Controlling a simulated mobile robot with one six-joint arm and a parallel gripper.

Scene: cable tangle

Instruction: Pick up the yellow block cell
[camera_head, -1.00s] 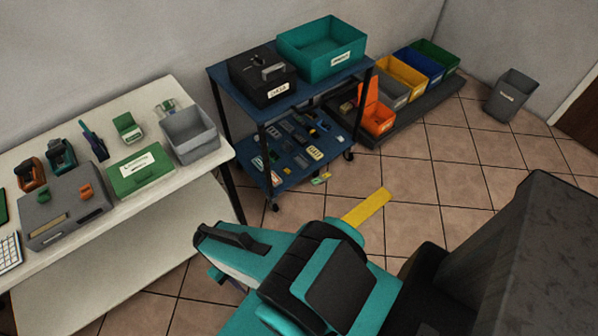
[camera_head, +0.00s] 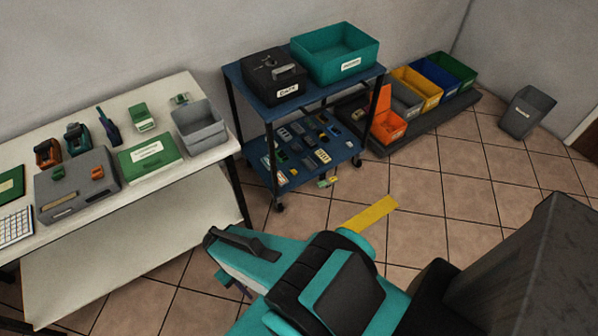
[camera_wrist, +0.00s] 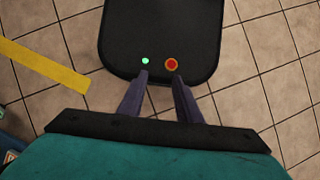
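My gripper (camera_wrist: 160,78) is open and empty in the wrist view, its two dark fingers apart above a dark rounded panel with a green light and a red button. In the head view my arm hides most of it. I cannot single out the yellow block cell. Several small blocks and cells, some yellowish, lie on the lower shelf (camera_head: 292,174) of the blue cart, too small to tell apart. A small yellow-green item (camera_head: 328,182) lies by the cart's front edge. My gripper is well apart from the cart.
A black box (camera_head: 273,78) and teal bin (camera_head: 350,68) stand on the cart's top. An orange bin (camera_head: 388,127) and several coloured bins stand to its right. A white table (camera_head: 185,195) is at left. Yellow tape (camera_head: 370,213) marks the open tiled floor.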

